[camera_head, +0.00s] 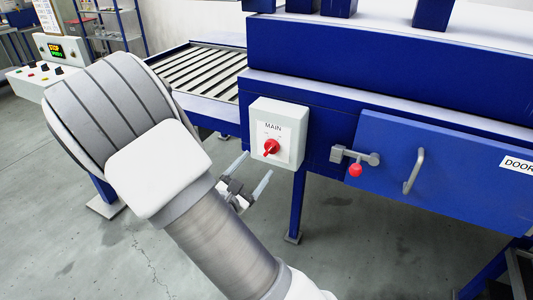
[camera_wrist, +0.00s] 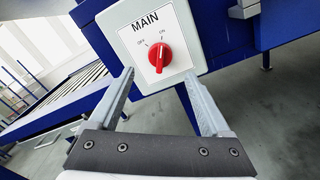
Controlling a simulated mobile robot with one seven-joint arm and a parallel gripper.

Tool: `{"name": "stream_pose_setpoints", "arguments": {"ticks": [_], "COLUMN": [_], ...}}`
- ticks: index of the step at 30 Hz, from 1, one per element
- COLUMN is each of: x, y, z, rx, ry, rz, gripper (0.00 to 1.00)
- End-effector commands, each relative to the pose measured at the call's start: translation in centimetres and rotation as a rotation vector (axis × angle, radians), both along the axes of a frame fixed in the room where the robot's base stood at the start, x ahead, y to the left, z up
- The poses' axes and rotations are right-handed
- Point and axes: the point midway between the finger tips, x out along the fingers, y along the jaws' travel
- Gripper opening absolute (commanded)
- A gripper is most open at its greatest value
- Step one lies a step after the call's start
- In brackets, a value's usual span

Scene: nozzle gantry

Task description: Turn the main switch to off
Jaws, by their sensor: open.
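The main switch (camera_head: 271,147) is a red rotary knob on a white box (camera_head: 293,107) labelled MAIN, fixed to the blue machine frame. In the wrist view the knob (camera_wrist: 160,55) sits on the white plate, with OFF marked at its upper left and ON above it. Its grip bar stands nearly in line with the ON mark. My gripper (camera_head: 258,163) is open and empty, just below and in front of the box. In the wrist view the fingertips (camera_wrist: 158,75) spread to either side below the knob and appear apart from it.
A blue door with a metal handle (camera_head: 414,171) and a latch with a red knob (camera_head: 355,169) are right of the box. A roller conveyor (camera_head: 200,72) lies behind. A control panel (camera_head: 55,60) with a lit display stands at the far left. Grey floor is clear below.

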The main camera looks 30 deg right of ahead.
Motion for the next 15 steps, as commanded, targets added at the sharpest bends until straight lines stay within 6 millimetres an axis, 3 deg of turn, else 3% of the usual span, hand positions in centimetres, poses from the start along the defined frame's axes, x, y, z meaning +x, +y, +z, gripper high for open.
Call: {"name": "stream_pose_setpoints", "arguments": {"ticks": [6, 15], "x": [2.6, 4.2], "y": [-3.5, -5.5], "z": [0.0, 0.0], "rx": [-0.001, -0.001], "ry": [-0.001, 0.001], "rz": [-0.004, -0.001], "gripper": [0.82, 0.82]}}
